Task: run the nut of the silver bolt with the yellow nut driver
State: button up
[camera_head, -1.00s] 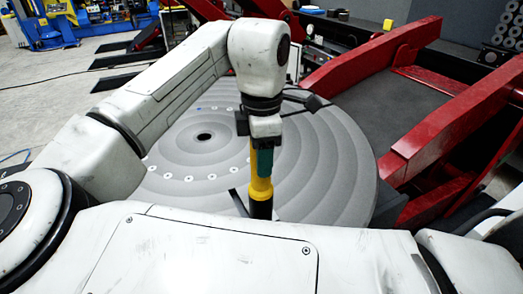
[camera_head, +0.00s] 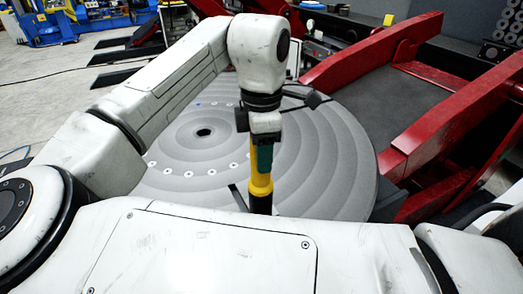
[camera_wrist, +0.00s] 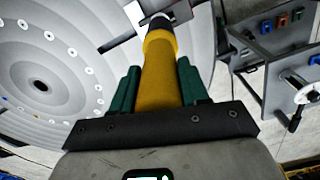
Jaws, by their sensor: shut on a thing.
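My gripper (camera_head: 264,157) has teal fingers and is shut on the yellow nut driver (camera_head: 260,184). In the head view the driver hangs nearly upright below the gripper, over the near part of the round grey plate (camera_head: 335,150). Its lower end is black. In the wrist view the driver (camera_wrist: 159,80) lies between the teal fingers, and its dark socket end with a pale tip points away near a dark slot in the plate (camera_wrist: 75,70). Whether the tip touches anything I cannot tell. I cannot make out the silver bolt or its nut.
Several small pale round pieces (camera_head: 188,174) sit in a ring on the plate around a dark centre hole (camera_head: 204,133). Red beams (camera_head: 440,120) flank the plate on the right. A grey panel with coloured switches (camera_wrist: 284,20) and a handwheel shows in the wrist view.

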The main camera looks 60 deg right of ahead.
jog(key=shift+f+b, duration=1.1)
jog(key=shift+f, duration=1.45)
jog(key=shift+s+f, duration=0.1)
jog(key=shift+f, duration=0.2)
dwell(5.2)
